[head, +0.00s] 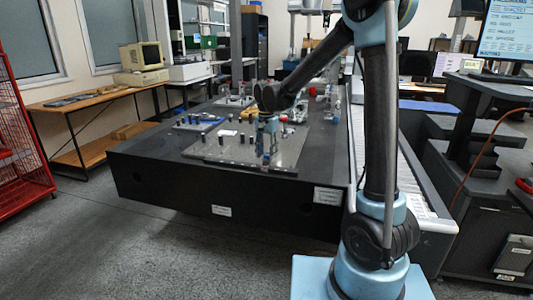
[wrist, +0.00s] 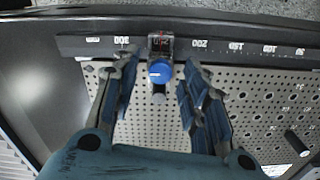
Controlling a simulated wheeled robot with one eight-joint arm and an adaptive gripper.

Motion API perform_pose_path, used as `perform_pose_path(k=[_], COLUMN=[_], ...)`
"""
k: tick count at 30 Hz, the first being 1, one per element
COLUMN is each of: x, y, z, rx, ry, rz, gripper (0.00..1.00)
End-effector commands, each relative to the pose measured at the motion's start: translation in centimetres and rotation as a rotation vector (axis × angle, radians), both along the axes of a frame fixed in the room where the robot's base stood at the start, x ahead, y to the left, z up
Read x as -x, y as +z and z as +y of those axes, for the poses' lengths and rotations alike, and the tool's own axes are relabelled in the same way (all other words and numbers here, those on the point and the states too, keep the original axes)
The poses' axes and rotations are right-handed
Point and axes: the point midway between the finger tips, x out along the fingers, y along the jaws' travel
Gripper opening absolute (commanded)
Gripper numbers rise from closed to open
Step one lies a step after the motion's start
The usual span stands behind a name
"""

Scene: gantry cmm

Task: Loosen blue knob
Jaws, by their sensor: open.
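The blue knob (wrist: 159,71) is round and sits on a small clear-and-dark block (wrist: 160,44) at a ruler strip (wrist: 225,46) along the plate's edge. In the wrist view my gripper (wrist: 159,63) is open, with one finger on each side of the knob and a visible gap on both sides. I cannot tell how far the fingertips are above the knob. In the head view my gripper (head: 269,124) hangs over the front part of the perforated plate (head: 230,153); the knob is too small there to make out surely.
The plate lies on a big dark measuring table (head: 150,170). Several black posts stand on it, one (wrist: 297,143) at the right in the wrist view. Blue fixtures (head: 197,121) and other parts stand further back. A white rail (head: 400,185) runs along the right side.

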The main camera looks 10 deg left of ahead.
Motion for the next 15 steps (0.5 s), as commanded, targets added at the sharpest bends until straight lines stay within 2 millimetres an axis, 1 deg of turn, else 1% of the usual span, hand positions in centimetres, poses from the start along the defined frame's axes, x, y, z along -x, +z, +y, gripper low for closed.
perform_pose_path(k=[1,2,3,6,12,15], x=[0.00,0.01,0.01,0.01,0.00,-0.01], y=[0.01,0.01,0.02,0.02,0.03,0.03], z=[0.00,0.00,0.00,0.00,0.01,0.02], rx=[0.000,0.000,0.000,0.000,0.000,0.000], ry=[0.000,0.000,0.000,0.000,0.007,0.046], rz=[0.000,0.000,0.000,0.000,0.000,0.000], gripper=[0.37,0.30,0.21,0.00,0.00,0.00])
